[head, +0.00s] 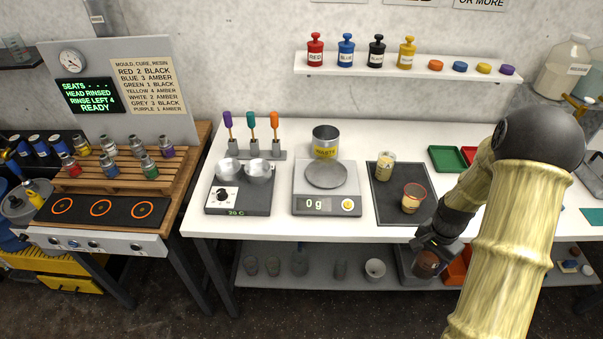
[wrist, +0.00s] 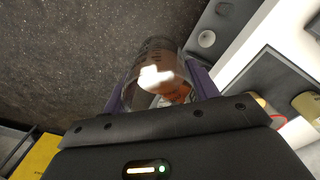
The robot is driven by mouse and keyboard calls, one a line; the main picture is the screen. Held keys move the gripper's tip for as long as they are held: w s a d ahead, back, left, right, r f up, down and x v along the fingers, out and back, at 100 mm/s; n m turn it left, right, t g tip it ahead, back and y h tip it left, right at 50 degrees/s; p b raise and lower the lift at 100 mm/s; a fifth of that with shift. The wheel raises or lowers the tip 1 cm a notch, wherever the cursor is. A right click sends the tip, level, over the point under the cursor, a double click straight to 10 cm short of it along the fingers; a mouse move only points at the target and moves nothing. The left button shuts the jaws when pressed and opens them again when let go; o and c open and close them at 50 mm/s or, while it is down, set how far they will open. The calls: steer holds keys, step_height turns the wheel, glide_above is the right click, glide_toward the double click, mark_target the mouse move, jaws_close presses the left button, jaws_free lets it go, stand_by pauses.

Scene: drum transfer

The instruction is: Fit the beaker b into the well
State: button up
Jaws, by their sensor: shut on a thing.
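My gripper (head: 437,243) is low at the front edge of the white table, right of centre in the head view. It is shut on a clear glass beaker (wrist: 158,75), which sits between the fingers in the wrist view. Orange-brown shows through its glass. The held beaker (head: 428,264) looks dark brown in the head view, in front of the lower shelf and partly hidden by the gripper. No letter on it is readable.
A dark mat (head: 386,207) on the table holds two beakers, one pale (head: 387,165) and one red-rimmed (head: 413,199). Left of it stand a scale (head: 327,203) and a waste can (head: 326,141). The lower shelf (head: 320,278) holds several vessels. An orange bin (head: 457,268) is close right.

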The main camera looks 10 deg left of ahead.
steer(key=a+f+n, duration=0.3)
steer(key=f+n, duration=0.1)
steer(key=f, duration=0.3)
steer(key=a+f+n, duration=0.4)
steer(key=f, duration=0.3)
steer(key=shift+s+a, duration=0.2)
steer(key=shift+a, duration=0.05)
steer(key=shift+s+a, duration=0.1)
steer(key=shift+a, duration=0.05)
